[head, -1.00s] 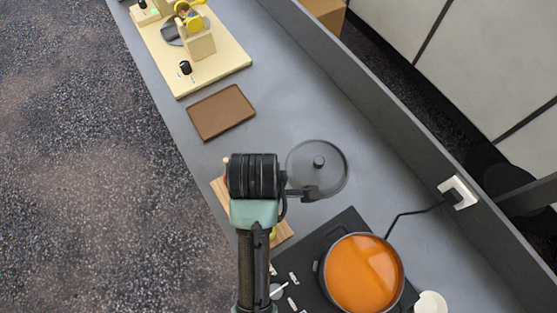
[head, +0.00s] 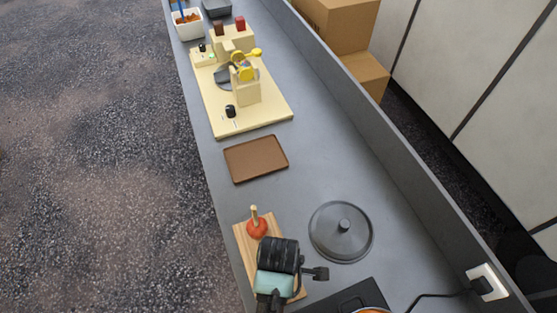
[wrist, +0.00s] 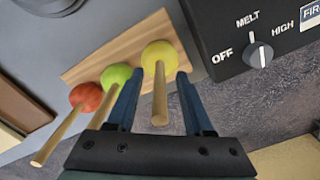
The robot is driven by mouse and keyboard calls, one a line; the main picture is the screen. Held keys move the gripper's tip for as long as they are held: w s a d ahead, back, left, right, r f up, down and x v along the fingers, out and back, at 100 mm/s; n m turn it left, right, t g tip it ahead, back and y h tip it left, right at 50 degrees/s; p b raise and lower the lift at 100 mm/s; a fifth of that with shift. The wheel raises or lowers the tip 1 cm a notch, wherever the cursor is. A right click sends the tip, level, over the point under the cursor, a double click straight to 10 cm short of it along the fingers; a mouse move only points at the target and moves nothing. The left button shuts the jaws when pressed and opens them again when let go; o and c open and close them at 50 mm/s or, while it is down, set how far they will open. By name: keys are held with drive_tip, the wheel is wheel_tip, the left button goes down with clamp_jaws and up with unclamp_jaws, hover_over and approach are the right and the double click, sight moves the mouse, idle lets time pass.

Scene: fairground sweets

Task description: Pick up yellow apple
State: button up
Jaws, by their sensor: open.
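The yellow apple (wrist: 160,56) sits on a wooden board in the wrist view, with its stick pointing toward my gripper. My gripper (wrist: 153,82) is open, its two blue fingers on either side of the stick, with the apple at or just beyond the fingertips. I cannot tell whether a finger touches it. A green apple (wrist: 117,75) and a red apple (wrist: 86,96), each on a stick, sit to its left. In the head view my gripper (head: 278,268) is over the board and hides the yellow and green apples; the red apple (head: 257,228) shows.
The wooden board (head: 241,240) lies at the counter's edge. A dark pot lid (head: 341,232) is right of it and a brown tray (head: 256,158) beyond. A black cooker with a knob (wrist: 257,55) stands close to the yellow apple. The counter between tray and lid is clear.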

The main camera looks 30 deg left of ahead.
drive_tip(key=shift+f, duration=1.05)
clamp_jaws()
